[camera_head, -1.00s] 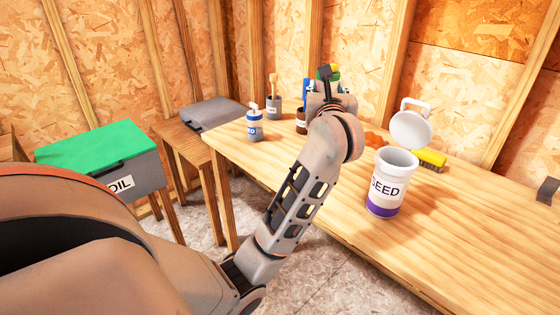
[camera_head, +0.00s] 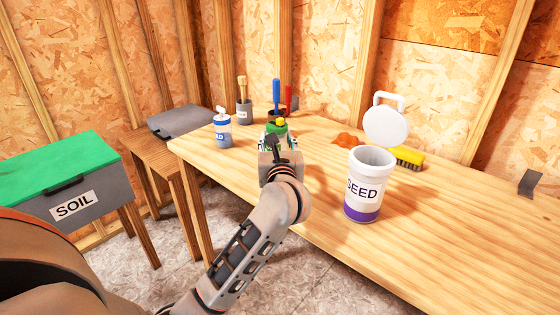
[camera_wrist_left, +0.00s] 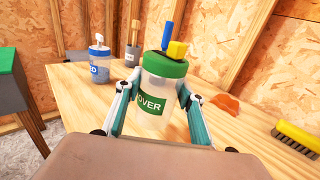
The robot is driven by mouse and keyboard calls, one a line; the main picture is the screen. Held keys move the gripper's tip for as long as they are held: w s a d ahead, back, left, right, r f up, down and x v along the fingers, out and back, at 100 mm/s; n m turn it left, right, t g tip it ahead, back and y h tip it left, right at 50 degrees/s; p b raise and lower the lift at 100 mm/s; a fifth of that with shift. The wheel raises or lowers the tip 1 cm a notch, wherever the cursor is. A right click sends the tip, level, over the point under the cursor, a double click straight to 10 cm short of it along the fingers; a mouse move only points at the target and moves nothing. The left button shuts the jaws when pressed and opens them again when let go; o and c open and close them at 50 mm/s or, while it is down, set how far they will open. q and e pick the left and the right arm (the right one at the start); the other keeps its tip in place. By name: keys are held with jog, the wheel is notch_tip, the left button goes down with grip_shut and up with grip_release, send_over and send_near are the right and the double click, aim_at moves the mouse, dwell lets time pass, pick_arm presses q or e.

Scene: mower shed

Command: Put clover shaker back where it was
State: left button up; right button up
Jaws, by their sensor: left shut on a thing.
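The clover shaker (camera_wrist_left: 158,82) is a clear container with a green lid, a yellow piece on top and a green label reading "OVER". My left gripper (camera_head: 275,146) is shut on it, one finger on each side, in the left wrist view. In the head view the shaker's green lid (camera_head: 277,129) shows above the gripper, over the far left part of the workbench (camera_head: 440,235). It looks upright. The gripper hides its base in the head view, and I cannot tell whether it touches the bench. My right gripper is not in view.
A blue-white shaker (camera_head: 222,132) and a grey cup with a brush (camera_head: 243,110) stand left of the gripper. A dark pot with blue and red tools (camera_head: 277,95) is close behind. An open seed tub (camera_head: 368,185), orange object (camera_head: 346,140) and yellow brush (camera_head: 407,157) stand right.

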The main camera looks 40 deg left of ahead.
pick_arm(q)
notch_tip(320, 180, down, 6)
jog(key=shift+r+b, duration=0.1)
jog(key=shift+b, duration=0.75)
jog(key=shift+r, duration=0.1)
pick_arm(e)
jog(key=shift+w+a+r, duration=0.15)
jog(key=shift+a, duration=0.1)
pick_arm(q)
jog(key=shift+f, duration=0.3)
jog(key=o, duration=1.1)
jog(key=shift+o, duration=0.2)
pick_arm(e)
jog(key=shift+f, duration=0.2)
pick_arm(q)
jog(key=shift+r, duration=0.1)
